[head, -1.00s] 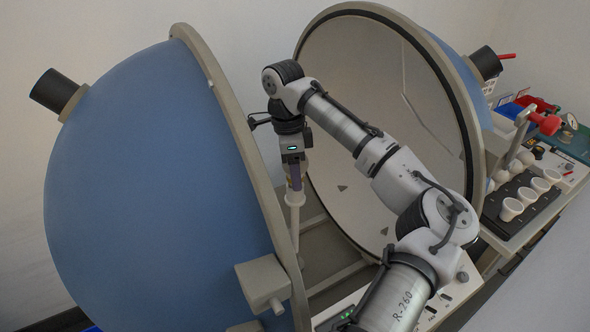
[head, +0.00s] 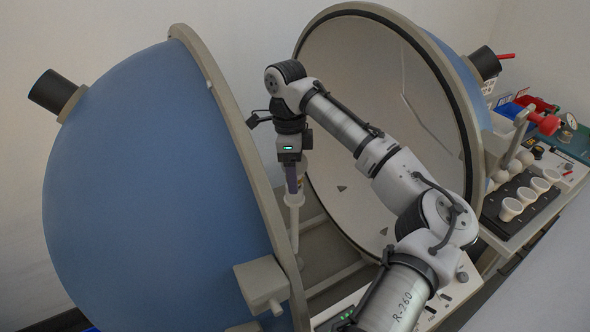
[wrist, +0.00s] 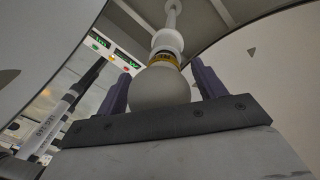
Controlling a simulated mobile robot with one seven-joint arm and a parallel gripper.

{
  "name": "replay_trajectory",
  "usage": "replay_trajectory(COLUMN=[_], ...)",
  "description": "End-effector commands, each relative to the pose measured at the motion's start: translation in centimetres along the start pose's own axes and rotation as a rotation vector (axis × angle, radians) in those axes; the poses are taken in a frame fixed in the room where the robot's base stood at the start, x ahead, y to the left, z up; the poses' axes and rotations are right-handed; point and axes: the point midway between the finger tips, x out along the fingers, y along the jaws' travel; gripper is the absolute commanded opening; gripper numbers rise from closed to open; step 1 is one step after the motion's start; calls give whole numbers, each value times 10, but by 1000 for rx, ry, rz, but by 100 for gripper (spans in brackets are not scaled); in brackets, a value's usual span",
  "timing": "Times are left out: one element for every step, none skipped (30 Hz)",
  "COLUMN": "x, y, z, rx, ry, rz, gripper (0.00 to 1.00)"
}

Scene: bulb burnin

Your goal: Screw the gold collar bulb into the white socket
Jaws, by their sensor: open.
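In the wrist view a bulb with a round white globe (wrist: 160,90) and a gold collar (wrist: 164,58) with dark marks stands in line with the white socket (wrist: 168,40). The collar meets the socket's mouth; how deep it sits I cannot tell. The socket tops a thin white post and also shows in the head view (head: 294,199). My gripper (wrist: 162,82) is open, its two purple fingers on either side of the globe, with a gap visible on the right. In the head view my gripper (head: 294,180) points down above the socket, and the bulb is mostly hidden there.
The blue left hemisphere (head: 150,170) and the open right hemisphere (head: 370,120) stand close on both sides of my arm. At right, a black rack (head: 522,206) holds white cups, with round bulbs (head: 515,167) behind. A red-handled lever (head: 545,123) stands beyond.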

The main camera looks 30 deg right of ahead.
Motion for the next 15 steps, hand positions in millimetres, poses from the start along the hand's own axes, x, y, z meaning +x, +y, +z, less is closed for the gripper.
replay_trajectory(x=[0, 0, 0, 0, 0, 0, 0, 0, 0, 0, 0, 0, 0, 0, 0], y=[0, 0, 0, 0, 0, 0, 0, 0, 0, 0, 0, -1, -1, -1, -1], z=[0, 1, 1, 1, 1, 1, 1, 1, 1, 1, 1, 1, 1, 1, 1], rx=[-57, -99, -154, -195, -236, -291, -331, -372, -426, -467, -509, -561, -602, -643, -697], ry=[10, 15, 24, 30, 35, 43, 48, 54, 62, 67, 73, 81, 87, 92, 99], rz=[-6, -10, -16, -20, -23, -28, -32, -36, -42, -46, -50, -55, -60, -63, -69], gripper=[69, 69, 69, 69, 69, 69, 69, 69, 69, 69, 69, 69, 69, 69, 69])
